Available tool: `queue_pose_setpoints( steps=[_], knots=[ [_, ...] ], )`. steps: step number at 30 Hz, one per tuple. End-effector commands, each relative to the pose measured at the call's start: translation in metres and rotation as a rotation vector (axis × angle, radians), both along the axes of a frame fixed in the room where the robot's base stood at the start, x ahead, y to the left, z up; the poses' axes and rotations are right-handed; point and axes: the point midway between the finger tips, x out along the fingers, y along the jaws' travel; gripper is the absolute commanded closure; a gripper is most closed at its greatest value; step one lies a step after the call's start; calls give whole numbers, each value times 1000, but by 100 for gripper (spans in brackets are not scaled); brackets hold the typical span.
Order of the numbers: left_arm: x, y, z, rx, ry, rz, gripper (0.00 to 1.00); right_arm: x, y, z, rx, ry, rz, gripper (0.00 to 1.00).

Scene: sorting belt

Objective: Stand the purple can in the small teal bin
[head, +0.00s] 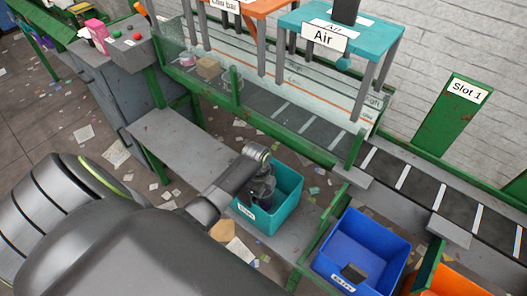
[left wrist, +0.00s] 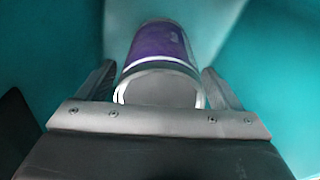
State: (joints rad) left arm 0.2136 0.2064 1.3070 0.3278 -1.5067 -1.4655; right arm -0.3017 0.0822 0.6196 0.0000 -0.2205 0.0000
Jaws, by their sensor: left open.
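The purple can (left wrist: 158,46) shows in the left wrist view inside the teal bin, its pale metal end toward the camera and its purple side beyond. My left gripper (left wrist: 160,82) has its fingers on either side of the can, open. I cannot tell whether they touch it or whether it stands fully upright. In the head view the small teal bin (head: 286,217) stands on a grey bench, and my left gripper (head: 262,192) reaches down into it. The can is hidden there by my arm and gripper. My right gripper is not in view.
A blue bin (head: 388,238) with a dark item (head: 353,272) inside stands to the right, with an orange bin (head: 443,282) beyond it. The conveyor belt (head: 310,128) runs behind, carrying a brown box (head: 208,67). The bench left of the teal bin (head: 180,143) is clear.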

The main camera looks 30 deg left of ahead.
Motion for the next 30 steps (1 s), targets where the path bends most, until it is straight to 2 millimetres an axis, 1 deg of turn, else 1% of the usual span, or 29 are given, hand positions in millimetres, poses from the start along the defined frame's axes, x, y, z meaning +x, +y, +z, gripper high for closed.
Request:
queue_pose_setpoints(
  steps=[5, 12, 15, 18, 21, 24, 30],
  knots=[
    [1, 3, 22, 1, -4, -1, 14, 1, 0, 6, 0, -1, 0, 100],
    [0, 10, 73, 3, -5, 0, 14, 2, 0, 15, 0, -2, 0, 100],
    [0, 11, 92, 1, -4, -1, 14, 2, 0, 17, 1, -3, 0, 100],
    [0, 14, 106, 2, -3, 0, 14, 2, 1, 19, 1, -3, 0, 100],
    [-1, 14, 116, 0, -1, 0, 14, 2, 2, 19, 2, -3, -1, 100],
    [-1, 15, 120, 0, -1, 0, 14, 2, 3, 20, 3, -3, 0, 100],
    [-1, 15, 121, 0, -1, 0, 14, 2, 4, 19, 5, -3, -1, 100]
  ],
)
